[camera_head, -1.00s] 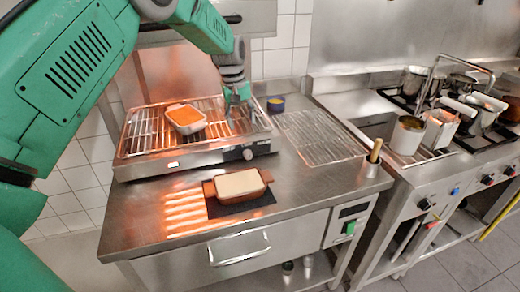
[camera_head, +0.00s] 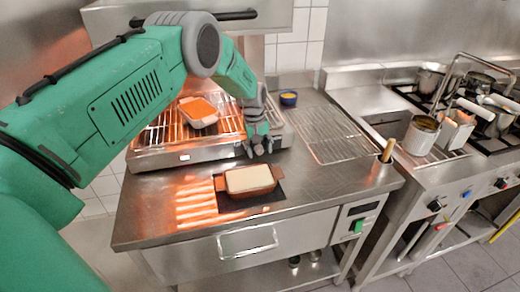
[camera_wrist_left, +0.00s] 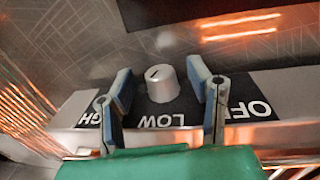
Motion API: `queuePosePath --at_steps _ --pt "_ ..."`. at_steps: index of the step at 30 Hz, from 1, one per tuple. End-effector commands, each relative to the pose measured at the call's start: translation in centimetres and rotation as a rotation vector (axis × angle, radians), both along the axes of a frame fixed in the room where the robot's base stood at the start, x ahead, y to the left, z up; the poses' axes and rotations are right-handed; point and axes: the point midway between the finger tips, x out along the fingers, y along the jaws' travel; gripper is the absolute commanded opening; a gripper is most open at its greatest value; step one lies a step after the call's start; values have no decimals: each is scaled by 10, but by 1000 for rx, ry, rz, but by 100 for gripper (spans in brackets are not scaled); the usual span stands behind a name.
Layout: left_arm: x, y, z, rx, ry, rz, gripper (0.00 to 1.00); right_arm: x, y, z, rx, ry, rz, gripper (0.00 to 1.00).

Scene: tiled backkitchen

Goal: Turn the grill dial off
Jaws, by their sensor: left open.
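The grill (camera_head: 185,153) stands on the steel counter, its rods glowing orange. In the left wrist view its grey round dial (camera_wrist_left: 162,83), with a dark mark on top, stands among upside-down HIGH, LOW and OFF labels. My left gripper (camera_head: 258,148) is at the grill's front face and hides the dial in the head view. In the left wrist view my left gripper (camera_wrist_left: 161,82) is open, with one finger on each side of the dial. Gaps show between fingers and dial. My right gripper is not in view.
A dish with orange food (camera_head: 199,111) sits on the grill rack. A brown dish with a pale top (camera_head: 250,180) stands on a dark mat in front. A blue bowl (camera_head: 288,99) and a wire rack (camera_head: 330,135) are to the right.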

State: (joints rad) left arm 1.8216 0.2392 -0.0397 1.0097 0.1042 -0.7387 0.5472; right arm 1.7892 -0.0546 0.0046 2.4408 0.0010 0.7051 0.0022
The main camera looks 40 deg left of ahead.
Motion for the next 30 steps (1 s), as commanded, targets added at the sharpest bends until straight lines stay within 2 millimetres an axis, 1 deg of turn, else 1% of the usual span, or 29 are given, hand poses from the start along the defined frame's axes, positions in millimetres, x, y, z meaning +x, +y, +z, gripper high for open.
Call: queuePosePath --at_steps 7,8,9,11,17,22,30 --pt "0 0 -1 1 1 0 46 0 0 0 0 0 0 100" --pt "0 -1 -1 1 1 0 36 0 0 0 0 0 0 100" --pt "0 -1 -1 1 1 0 22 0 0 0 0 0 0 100" --pt "0 -1 0 1 1 0 0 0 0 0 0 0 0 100" --pt "-1 -1 0 -6 -4 1 0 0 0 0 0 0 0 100" --pt "-3 1 -1 -84 -85 5 0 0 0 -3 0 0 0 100" --pt "-4 1 -4 -218 -245 4 0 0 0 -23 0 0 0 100"
